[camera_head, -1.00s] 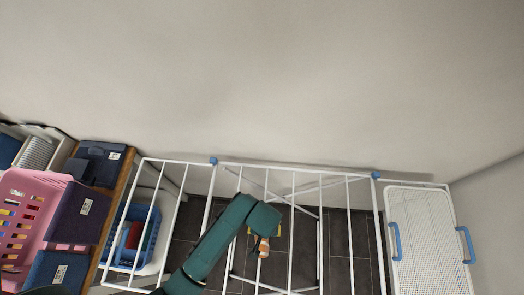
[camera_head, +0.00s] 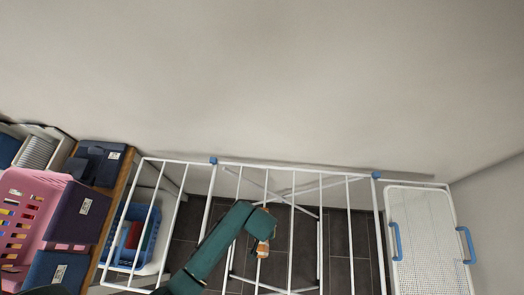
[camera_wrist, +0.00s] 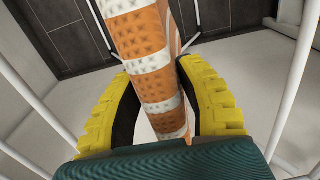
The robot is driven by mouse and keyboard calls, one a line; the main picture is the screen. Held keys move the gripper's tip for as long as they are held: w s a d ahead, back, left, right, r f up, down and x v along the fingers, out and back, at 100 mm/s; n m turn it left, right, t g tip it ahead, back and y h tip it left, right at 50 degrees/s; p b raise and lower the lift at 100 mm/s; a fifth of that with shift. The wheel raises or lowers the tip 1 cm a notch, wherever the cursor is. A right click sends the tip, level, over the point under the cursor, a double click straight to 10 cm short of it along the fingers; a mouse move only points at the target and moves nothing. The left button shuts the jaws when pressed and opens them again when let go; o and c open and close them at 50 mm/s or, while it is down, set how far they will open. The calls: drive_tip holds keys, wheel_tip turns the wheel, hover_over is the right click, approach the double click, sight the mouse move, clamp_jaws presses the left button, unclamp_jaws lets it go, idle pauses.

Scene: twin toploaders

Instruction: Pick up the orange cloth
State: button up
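The orange cloth (camera_wrist: 150,60) has white bands and a dimpled texture. In the wrist view it runs between the two yellow fingers of my gripper (camera_wrist: 160,95). Both fingers are drawn in against its sides, so my gripper is shut on it. In the head view the cloth (camera_head: 263,248) shows as a small orange and white strip at the end of my teal arm, over the white drying rack (camera_head: 290,170). The fingers are mostly hidden there, and I cannot tell whether the cloth touches a rack bar.
White rack bars surround my gripper on several sides. A blue basket (camera_head: 154,240) stands at the left, beside a pink basket (camera_head: 28,185) and dark boxes (camera_head: 78,212). A white mesh basket with blue handles (camera_head: 430,235) is at the right. Dark floor tiles (camera_head: 340,235) lie below.

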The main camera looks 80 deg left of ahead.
clamp_jaws()
